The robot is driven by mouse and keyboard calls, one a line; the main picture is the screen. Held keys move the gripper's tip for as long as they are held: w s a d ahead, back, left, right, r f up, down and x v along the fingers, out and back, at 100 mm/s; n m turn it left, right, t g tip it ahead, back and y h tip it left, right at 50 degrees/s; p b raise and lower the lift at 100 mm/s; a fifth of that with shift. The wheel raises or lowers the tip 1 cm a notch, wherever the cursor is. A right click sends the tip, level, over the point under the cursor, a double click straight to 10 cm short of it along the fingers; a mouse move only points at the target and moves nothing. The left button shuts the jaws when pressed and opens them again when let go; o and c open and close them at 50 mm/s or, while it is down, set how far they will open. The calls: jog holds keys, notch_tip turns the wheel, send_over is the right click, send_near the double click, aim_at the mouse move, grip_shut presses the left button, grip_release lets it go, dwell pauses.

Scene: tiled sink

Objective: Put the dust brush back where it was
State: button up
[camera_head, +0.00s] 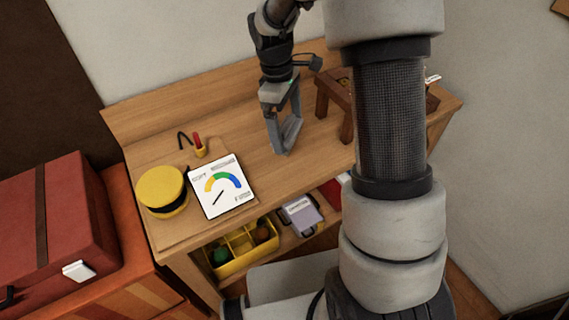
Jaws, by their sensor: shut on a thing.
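My gripper (284,148) hangs above the wooden bench top, near its middle. I cannot pick out the dust brush for certain anywhere in this view.
A small wooden stand (327,91) is at right, partly behind my arm. A yellow divided tray (239,262) and a grey item (301,216) sit below. A red case (50,225) is at far left.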

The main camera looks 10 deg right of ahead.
aim_at(284, 121)
jog(key=w+n, duration=0.1)
jog(key=n, duration=0.1)
jog(key=w+f+n+b, duration=0.1)
jog(key=n, duration=0.1)
jog(key=n+b, duration=0.1)
jog(key=shift+w+f+n+t, duration=0.4)
jog(key=n+b, duration=0.1)
jog(key=n, duration=0.1)
jog(key=w+n+b, duration=0.1)
jog(key=n, duration=0.1)
jog(key=shift+t, duration=0.4)
jog(key=shift+n, duration=0.3)
notch_tip(284, 121, down, 10)
jog(key=shift+w+r+b, duration=0.1)
jog(key=shift+w+b, duration=0.05)
jog(key=shift+b, duration=0.4)
jog(key=shift+f, duration=0.2)
jog(key=o, duration=0.7)
jog(key=shift+r, duration=0.1)
